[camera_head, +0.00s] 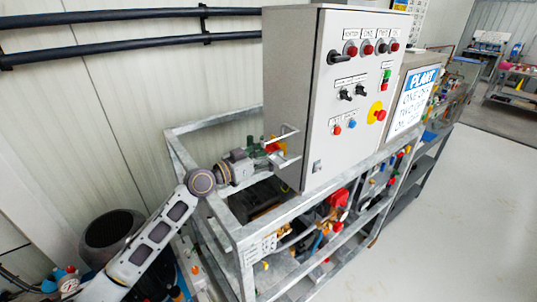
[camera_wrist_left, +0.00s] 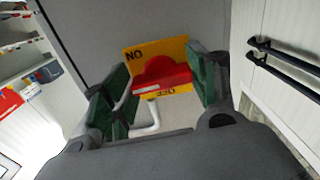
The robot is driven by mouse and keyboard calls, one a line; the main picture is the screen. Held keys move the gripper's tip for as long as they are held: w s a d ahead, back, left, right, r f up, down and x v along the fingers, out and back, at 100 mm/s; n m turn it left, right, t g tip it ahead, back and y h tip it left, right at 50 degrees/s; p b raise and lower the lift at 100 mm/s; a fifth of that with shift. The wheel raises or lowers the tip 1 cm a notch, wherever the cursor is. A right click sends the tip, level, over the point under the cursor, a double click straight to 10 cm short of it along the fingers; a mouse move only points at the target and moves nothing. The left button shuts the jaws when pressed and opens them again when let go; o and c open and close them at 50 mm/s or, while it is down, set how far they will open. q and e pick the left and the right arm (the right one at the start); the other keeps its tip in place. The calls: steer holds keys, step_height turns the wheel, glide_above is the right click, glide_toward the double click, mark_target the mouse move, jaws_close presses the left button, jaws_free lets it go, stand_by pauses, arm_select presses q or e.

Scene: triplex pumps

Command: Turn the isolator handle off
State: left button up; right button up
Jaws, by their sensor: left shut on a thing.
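The red isolator handle (camera_wrist_left: 163,72) sits on a yellow square plate (camera_wrist_left: 180,48) on the grey side wall of the control cabinet (camera_head: 288,80). In the left wrist view the plate's lettering appears upside down. My left gripper (camera_head: 273,146) is at this side wall, its arm coming in from the lower left. In the left wrist view its green-padded fingers lie on either side of the red handle, and the gripper is shut on it. The handle is small and partly hidden by the gripper in the head view. My right gripper is not in view.
The galvanised pump frame (camera_head: 240,236) stands below my arm. Black pipes (camera_head: 130,17) run along the wall at upper left. The floor (camera_head: 470,200) at right is clear.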

arm_select(q)
steer(key=shift+s+r+n+p, duration=0.1)
steer(key=shift+n+p, duration=2)
steer(key=shift+n, duration=2.2)
steer(key=shift+s+r+n+p, duration=0.1)
steer(key=shift+n+p, duration=2)
steer(key=shift+n, duration=2.2)
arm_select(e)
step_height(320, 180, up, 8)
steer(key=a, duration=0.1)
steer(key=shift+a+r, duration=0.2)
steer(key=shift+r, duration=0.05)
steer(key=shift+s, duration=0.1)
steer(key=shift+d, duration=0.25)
arm_select(q)
steer(key=o, duration=1)
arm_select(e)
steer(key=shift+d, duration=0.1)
